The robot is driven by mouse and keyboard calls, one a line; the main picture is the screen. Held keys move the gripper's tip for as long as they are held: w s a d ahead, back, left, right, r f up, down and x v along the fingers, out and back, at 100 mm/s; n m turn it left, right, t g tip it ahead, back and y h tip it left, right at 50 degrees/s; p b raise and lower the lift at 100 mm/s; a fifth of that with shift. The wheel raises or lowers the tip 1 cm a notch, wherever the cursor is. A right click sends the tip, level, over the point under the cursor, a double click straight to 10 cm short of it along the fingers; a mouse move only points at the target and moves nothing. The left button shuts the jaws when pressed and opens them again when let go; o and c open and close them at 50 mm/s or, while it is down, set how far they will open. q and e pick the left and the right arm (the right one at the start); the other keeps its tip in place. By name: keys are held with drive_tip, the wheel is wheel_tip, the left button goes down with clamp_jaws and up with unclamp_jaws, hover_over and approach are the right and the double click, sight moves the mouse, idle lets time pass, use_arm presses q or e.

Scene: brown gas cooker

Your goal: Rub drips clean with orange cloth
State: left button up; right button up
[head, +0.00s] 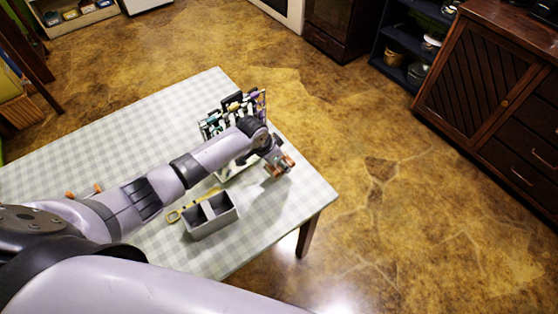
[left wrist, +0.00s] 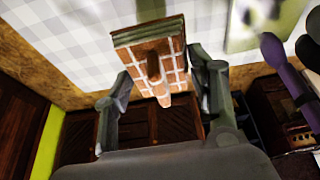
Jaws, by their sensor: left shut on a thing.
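My left gripper (head: 274,160) is at the right end of the table, above its surface. In the left wrist view, the same gripper (left wrist: 164,74) is shut on an orange cloth (left wrist: 146,74) with white grid lines. The cloth looks folded, with grey-green layered edges at the top and a dark brown mark in its middle. It also shows as a small orange patch in the head view (head: 284,167). No drips can be made out in either view. My right gripper is not in view.
A checkered table (head: 120,127) carries a grey two-part box (head: 211,229), a yellow tool (head: 175,215) and a rack of bottles and tools (head: 262,101). A dark wooden cabinet (head: 478,75) stands right, beside blue shelves (head: 404,40). The stone-patterned floor (head: 420,220) between is clear.

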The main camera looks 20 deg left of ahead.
use_arm(q)
drive_tip(key=shift+r+p, duration=0.65)
drive_tip(key=shift+r, duration=0.4)
